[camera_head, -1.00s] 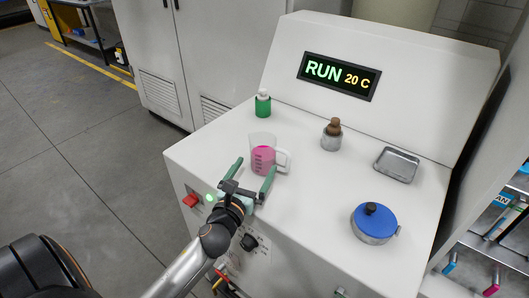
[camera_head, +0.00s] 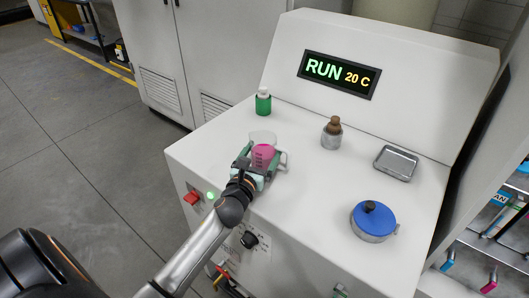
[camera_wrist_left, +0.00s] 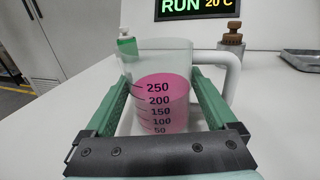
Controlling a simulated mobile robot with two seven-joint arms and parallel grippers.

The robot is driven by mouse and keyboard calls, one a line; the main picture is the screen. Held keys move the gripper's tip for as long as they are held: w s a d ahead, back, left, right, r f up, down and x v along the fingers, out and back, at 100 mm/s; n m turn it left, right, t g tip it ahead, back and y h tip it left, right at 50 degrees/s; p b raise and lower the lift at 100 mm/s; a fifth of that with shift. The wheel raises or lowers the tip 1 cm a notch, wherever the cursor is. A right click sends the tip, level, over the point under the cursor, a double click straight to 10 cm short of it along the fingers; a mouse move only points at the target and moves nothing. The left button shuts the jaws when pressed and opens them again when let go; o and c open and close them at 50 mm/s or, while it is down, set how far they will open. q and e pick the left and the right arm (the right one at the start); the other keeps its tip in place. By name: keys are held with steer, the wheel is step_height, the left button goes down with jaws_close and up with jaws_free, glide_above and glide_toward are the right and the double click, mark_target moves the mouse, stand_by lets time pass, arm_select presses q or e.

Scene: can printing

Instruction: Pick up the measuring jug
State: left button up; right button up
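The measuring jug (camera_head: 263,152) is clear, with pink liquid, dark graduation marks and a white handle on its right. It stands upright on the white machine top. My left gripper (camera_head: 260,160) has its green fingers on either side of the jug. In the left wrist view the jug (camera_wrist_left: 162,95) stands between the fingers of the left gripper (camera_wrist_left: 160,88), with a narrow gap seeming to show on each side. The gripper looks open around it. The handle lies beyond the right finger. My right gripper is not in view.
A green bottle (camera_head: 263,102) stands behind the jug. A brown-stoppered bottle (camera_head: 331,134), a metal tray (camera_head: 396,163) and a blue-lidded pot (camera_head: 373,222) stand to the right on the machine top (camera_head: 310,200). A red button (camera_head: 191,197) is on its front.

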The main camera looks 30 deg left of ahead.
arm_select(q)
steer(key=c, duration=1.2)
